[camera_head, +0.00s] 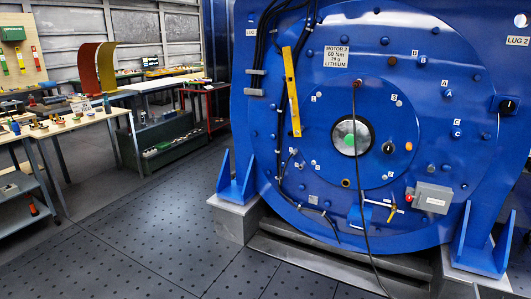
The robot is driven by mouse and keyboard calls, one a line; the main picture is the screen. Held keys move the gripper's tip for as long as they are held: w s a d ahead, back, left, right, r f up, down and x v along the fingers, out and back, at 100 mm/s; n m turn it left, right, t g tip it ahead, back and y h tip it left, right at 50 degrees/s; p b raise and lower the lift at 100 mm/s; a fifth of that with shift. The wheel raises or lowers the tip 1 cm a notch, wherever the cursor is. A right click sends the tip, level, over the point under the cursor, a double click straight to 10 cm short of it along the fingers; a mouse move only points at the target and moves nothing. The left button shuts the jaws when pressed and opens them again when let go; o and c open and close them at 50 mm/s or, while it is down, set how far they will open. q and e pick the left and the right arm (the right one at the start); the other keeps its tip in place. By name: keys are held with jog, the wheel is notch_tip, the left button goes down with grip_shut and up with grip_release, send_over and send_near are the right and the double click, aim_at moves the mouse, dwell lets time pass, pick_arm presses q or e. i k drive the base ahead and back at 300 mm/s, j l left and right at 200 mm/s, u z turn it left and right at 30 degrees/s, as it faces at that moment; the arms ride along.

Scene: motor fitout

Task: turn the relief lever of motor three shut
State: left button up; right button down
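The large blue round motor (350,215) fills the right half of the head view. Its white label (336,57) seems to read MOTOR 3, in small print. A small yellow lever (392,211) sits low on the motor face, just left of a grey box; it may be the relief lever, but no label for it is legible. It stands steeply, leaning slightly; whether it is open or shut I cannot tell. Neither of my grippers is in view.
A long yellow bar (291,90) is on the motor's upper left. A dark cable (362,215) hangs down the front to the floor. The grey box (433,196) has a red button. Workbenches (75,124) stand at left. The dark floor (150,235) before the motor is clear.

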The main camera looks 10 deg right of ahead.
aim_at(393, 211)
jog(key=i+l+z, duration=0.25)
jog(key=i, duration=0.2)
jog(key=i+z, duration=0.3)
jog(key=i, duration=0.15)
